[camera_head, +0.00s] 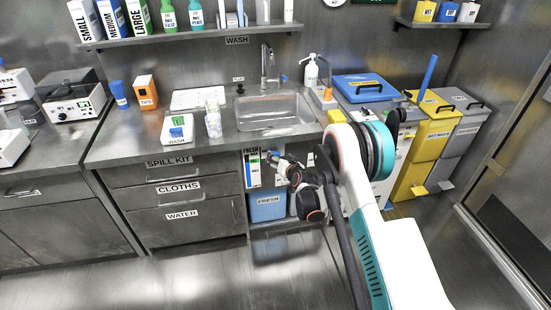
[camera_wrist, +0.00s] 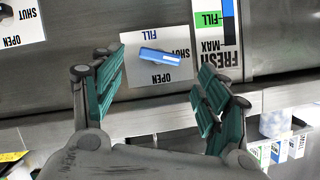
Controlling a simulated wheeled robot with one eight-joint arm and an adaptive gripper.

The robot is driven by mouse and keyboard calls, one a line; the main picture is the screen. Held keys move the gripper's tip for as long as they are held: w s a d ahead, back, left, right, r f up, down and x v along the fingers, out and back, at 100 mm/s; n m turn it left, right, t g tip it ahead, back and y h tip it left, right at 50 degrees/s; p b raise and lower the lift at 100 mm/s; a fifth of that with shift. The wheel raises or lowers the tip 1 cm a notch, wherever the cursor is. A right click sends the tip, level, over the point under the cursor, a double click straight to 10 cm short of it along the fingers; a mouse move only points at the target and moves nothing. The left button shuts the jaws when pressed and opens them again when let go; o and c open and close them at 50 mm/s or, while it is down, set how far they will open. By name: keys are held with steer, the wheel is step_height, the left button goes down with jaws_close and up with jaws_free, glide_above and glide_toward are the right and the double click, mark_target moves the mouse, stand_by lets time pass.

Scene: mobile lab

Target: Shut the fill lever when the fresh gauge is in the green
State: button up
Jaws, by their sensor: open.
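The fill lever (camera_wrist: 160,56) is a blue handle on a white plate marked FILL, OPEN and SHUT. It lies almost level across the plate in the upside-down wrist view. The fresh gauge (camera_wrist: 228,35) is beside it, with a green FILL band and a blue column below a dark part. The column's top lies close to the green band; I cannot tell exactly where. The gauge also shows in the head view (camera_head: 252,168). My gripper (camera_wrist: 158,72) is open and empty, its teal fingers on either side of the lever plate, apart from the lever. In the head view my gripper (camera_head: 273,160) is near the gauge.
A blue FRESH tank (camera_head: 267,208) stands below the gauge, under the sink (camera_head: 274,112). Drawers (camera_head: 180,190) are to its left. Yellow and grey bins (camera_head: 430,140) stand to the right of my arm. The floor (camera_head: 190,275) in front is clear.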

mark_target(275, 154)
steer(key=b+x, duration=0.1)
steer(key=x, duration=0.5)
steer(key=shift+b, duration=0.3)
steer(key=c, duration=1.1)
